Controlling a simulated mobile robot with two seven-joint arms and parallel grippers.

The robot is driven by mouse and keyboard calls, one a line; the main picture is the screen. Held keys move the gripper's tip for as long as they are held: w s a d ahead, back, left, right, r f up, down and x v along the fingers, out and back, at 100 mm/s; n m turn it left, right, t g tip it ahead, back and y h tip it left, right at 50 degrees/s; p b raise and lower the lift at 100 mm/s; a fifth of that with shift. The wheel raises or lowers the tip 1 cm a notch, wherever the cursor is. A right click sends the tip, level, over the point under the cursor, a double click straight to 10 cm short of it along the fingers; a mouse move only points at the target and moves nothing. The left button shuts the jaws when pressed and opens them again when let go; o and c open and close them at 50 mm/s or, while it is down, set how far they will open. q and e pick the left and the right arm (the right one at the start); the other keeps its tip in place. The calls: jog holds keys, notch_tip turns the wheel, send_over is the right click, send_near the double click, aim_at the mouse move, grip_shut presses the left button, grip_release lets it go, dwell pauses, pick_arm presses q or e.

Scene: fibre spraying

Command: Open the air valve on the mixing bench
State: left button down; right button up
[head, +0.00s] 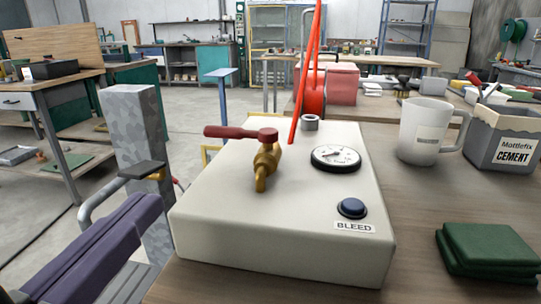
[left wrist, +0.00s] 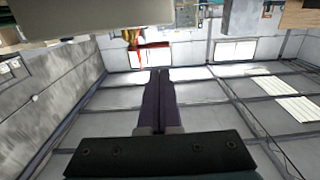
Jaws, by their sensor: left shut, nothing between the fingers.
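The air valve (head: 266,160) stands on top of a cream box on the bench. It has a brass body and a red lever (head: 241,133) that points left, across the body. The valve also shows in the left wrist view (left wrist: 132,38), with the red lever (left wrist: 152,46) beside it. My left gripper (head: 148,203) has purple fingers and is shut and empty, left of the box and apart from the valve. Its closed fingers show in the left wrist view (left wrist: 159,72). My right gripper is not in view.
The cream box (head: 230,225) also carries a gauge (head: 336,158) and a dark blue BLEED button (head: 352,208). To its right are a mug (head: 424,130), a cement tub (head: 503,140) and green cloths (head: 488,246). A mottled grey post (head: 136,130) stands left of the box.

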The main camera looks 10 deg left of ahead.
aim_at(217, 134)
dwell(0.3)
pick_arm(q)
jog(key=w, duration=1.4)
jog(key=shift+d, duration=0.25)
